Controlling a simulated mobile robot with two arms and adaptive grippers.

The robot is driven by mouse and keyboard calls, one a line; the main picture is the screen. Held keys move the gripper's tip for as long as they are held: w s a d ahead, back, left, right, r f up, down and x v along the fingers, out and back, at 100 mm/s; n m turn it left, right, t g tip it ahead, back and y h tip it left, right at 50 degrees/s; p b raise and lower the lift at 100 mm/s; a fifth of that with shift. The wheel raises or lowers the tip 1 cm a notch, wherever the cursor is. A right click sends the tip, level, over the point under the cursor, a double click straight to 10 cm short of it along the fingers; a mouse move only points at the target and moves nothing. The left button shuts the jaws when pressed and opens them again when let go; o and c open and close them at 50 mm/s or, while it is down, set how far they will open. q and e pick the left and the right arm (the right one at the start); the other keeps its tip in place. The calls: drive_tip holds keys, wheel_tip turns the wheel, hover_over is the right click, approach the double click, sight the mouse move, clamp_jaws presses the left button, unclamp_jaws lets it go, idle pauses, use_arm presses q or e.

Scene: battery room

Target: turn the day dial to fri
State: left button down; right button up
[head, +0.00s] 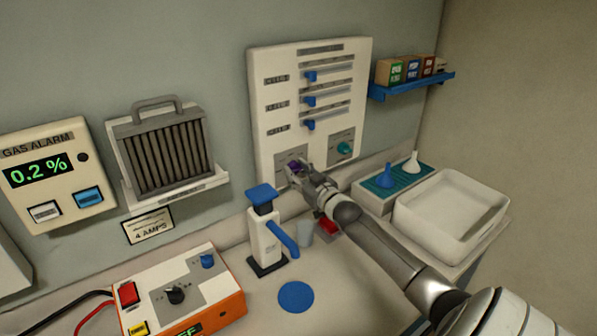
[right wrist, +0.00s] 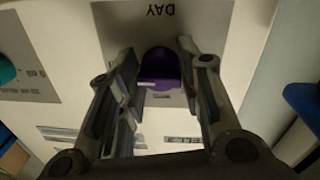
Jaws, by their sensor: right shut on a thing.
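The day dial is a purple knob (head: 294,167) at the lower left of the white wall panel (head: 262,100). My right gripper (head: 299,174) reaches it from the lower right and hides most of it. In the right wrist view the purple day dial (right wrist: 159,72) sits between the two fingers of my right gripper (right wrist: 158,85), shut on it. The word DAY shows upside down on its grey plate. The day marks are hidden or too small, so I cannot tell where the dial points. My left gripper is not in view.
A teal dial (head: 345,148) is right of the day dial, with blue sliders (head: 310,100) above. A blue-handled white dispenser (head: 265,230) stands close to the left of my gripper. A white tray (head: 450,232) and two funnels (head: 386,177) are at the right.

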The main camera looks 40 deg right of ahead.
drive_tip(key=shift+f, duration=0.15)
drive_tip(key=o, duration=1)
drive_tip(key=shift+o, duration=0.2)
drive_tip(key=s+a, duration=0.2)
drive_tip(key=s, duration=1)
drive_tip(key=shift+a, duration=0.1)
